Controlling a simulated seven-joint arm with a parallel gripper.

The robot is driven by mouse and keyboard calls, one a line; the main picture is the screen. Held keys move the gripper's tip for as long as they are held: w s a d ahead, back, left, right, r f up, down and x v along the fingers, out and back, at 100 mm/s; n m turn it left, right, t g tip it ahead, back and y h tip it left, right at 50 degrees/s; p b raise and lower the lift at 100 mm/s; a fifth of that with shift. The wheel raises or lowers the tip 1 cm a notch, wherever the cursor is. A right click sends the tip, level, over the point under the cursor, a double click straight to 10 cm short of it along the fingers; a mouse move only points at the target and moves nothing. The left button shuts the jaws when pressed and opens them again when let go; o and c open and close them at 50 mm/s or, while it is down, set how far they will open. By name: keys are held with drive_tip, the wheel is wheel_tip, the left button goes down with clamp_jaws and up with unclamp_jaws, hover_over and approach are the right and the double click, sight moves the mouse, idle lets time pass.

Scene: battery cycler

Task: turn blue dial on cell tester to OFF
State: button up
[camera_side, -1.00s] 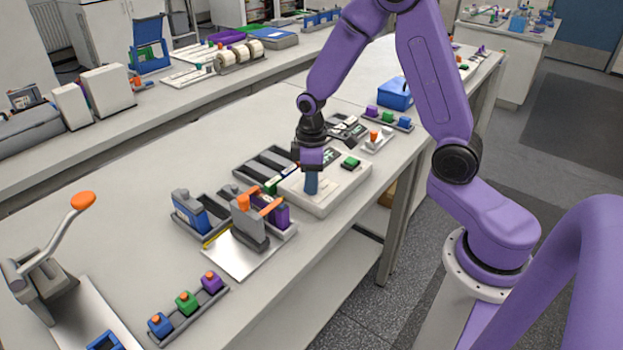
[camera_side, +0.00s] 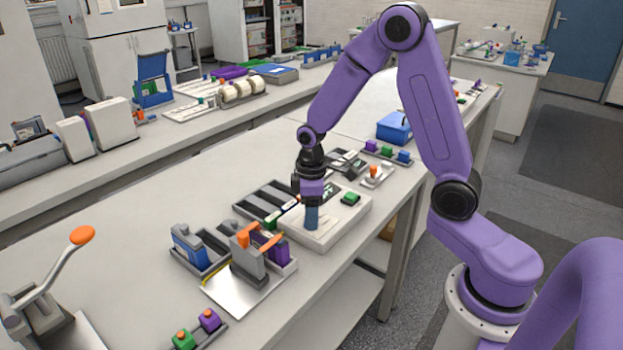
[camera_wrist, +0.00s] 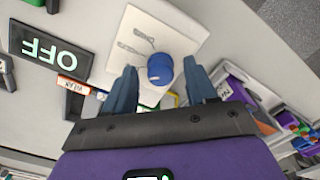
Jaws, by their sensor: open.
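The cell tester (camera_side: 335,226) is a pale box on the bench, with its dark display in view behind my gripper. In the wrist view the display (camera_wrist: 46,56) reads OFF, upside down. The blue dial (camera_wrist: 160,69) is round with a small pale mark and sits on the tester's white panel (camera_wrist: 127,37). My gripper (camera_wrist: 160,74) is open, with one blue-grey finger on each side of the dial. I cannot tell whether the fingers touch it. In the side view my gripper (camera_side: 311,218) points down at the tester and hides the dial.
A green block (camera_side: 350,198) sits on the tester's right side. A dark slotted tray (camera_side: 262,203) stands behind left. A grey fixture with an orange lever (camera_side: 247,255) stands close in front left. A blue bin (camera_side: 394,126) is farther back.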

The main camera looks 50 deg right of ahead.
wheel_tip(320, 180, up, 16)
drive_tip(key=shift+r, duration=0.25)
idle(0.4)
drive_tip(key=s+a+f+n, duration=0.1)
drive_tip(key=s+a+f, duration=0.1)
drive_tip(key=s, duration=0.6)
drive_tip(key=s+a+f+n, duration=0.2)
drive_tip(key=s, duration=0.6)
drive_tip(key=s+a+f+n, duration=0.1)
drive_tip(key=s+a+f, duration=0.1)
drive_tip(key=s, duration=0.6)
drive_tip(key=shift+s+a+n, duration=0.15)
drive_tip(key=shift+s+n, duration=0.2)
drive_tip(key=shift+n, duration=0.05)
